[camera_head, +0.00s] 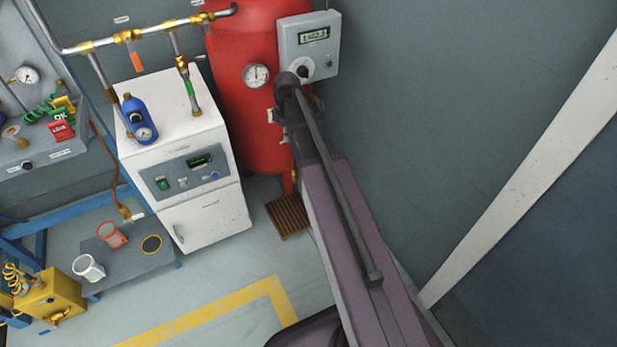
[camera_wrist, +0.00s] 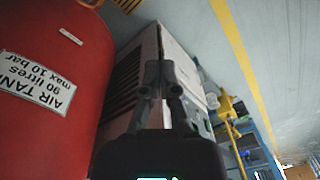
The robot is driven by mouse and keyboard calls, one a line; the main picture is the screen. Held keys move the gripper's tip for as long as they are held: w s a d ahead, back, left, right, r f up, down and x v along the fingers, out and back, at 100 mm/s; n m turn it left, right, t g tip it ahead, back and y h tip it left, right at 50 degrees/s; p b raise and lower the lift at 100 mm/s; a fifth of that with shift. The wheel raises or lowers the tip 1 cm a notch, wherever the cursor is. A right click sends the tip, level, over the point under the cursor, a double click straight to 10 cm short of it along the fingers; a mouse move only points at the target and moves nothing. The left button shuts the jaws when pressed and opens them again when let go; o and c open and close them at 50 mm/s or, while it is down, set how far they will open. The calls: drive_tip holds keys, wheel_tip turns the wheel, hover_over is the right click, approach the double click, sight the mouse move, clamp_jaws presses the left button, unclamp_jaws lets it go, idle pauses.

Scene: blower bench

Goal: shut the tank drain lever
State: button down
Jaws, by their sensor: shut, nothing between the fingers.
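The red air tank (camera_head: 240,110) stands upright against the wall beside the white machine. It also fills the left of the wrist view (camera_wrist: 50,40), with its "AIR TANK" label. A small orange-yellow fitting (camera_head: 289,183) shows low under the tank, partly hidden by my arm, above a slatted grate. I cannot tell whether this is the drain lever or how it is set. My gripper (camera_wrist: 161,75) is shut and empty in the wrist view, beside the tank and in front of the white machine. In the head view my arm reaches up in front of the tank's right side.
The white machine (camera_head: 185,180) stands left of the tank, with pipes and valves above. A grey control box (camera_head: 310,40) hangs at upper right of the tank. The brown slatted grate (camera_head: 288,216) lies on the floor below. A low grey table (camera_head: 130,262) holds cups.

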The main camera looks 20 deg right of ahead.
drive_tip(key=w+d+f+n+b, duration=0.3)
drive_tip(key=w+d+f+b, duration=0.2)
drive_tip(key=f+b, duration=0.3)
drive_tip(key=w+d+f+n+b, duration=0.4)
drive_tip(key=d+f+b, duration=0.2)
drive_tip(key=f+b, duration=0.2)
drive_tip(key=shift+w+f+y, duration=0.3)
drive_tip(key=shift+w+f, duration=0.05)
drive_tip(key=shift+f, duration=0.4)
drive_tip(key=shift+f, duration=0.2)
drive_tip(key=f+b, duration=0.6)
drive_tip(key=b, duration=0.1)
drive_tip(key=a+f+b, duration=0.1)
drive_tip(key=f+b, duration=0.2)
drive_tip(key=f, duration=0.1)
drive_tip(key=d+f+b, duration=0.1)
drive_tip(key=f+b, duration=0.2)
drive_tip(key=shift+d, duration=0.35)
drive_tip(key=shift+d+b, duration=0.1)
drive_tip(key=shift+b, duration=0.2)
drive_tip(key=shift+f, duration=0.1)
